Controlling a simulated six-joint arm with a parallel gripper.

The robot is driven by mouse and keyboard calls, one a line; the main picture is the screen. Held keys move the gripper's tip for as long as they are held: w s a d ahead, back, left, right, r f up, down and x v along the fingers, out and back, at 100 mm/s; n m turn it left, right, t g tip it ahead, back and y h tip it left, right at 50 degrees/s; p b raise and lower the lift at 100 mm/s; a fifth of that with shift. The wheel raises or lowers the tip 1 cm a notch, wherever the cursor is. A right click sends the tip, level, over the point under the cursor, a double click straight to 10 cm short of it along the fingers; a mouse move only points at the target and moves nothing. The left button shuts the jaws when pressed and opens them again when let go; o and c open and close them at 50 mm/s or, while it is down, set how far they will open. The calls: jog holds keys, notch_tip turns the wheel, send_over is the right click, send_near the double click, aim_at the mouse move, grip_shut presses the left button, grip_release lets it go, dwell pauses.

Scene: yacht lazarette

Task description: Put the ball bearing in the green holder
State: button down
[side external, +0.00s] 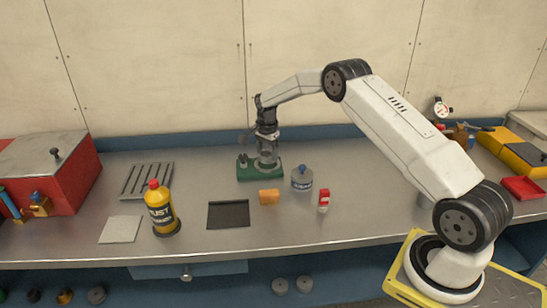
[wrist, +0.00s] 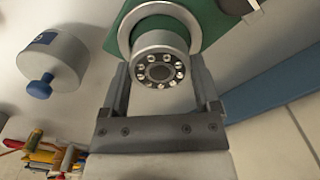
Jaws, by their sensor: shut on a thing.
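The ball bearing (wrist: 160,68) is a silver ring with a dark centre and a circle of small shiny balls. My gripper (wrist: 161,75) is shut on it, one finger on each side. The green holder (wrist: 118,32) lies just beyond the bearing, with a round grey ring on it around the bearing's far end. I cannot tell whether the bearing touches the holder. In the side view my gripper (side external: 267,157) points down over the green holder (side external: 247,174) at the back middle of the bench. The bearing is not clear there.
A grey pot with a blue knob (side external: 302,181), an orange block (side external: 268,197) and a small red-and-white bottle (side external: 324,201) stand in front of the holder. A yellow bottle (side external: 160,210) and slotted tray (side external: 146,181) are left. The blue back ledge (side external: 190,141) runs behind.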

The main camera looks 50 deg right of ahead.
aim_at(267, 154)
jog(key=shift+f, duration=1)
jog(key=shift+f, duration=0.1)
grip_release()
notch_tip(267, 154, up, 12)
jog(key=shift+a, duration=0.1)
dwell(0.7)
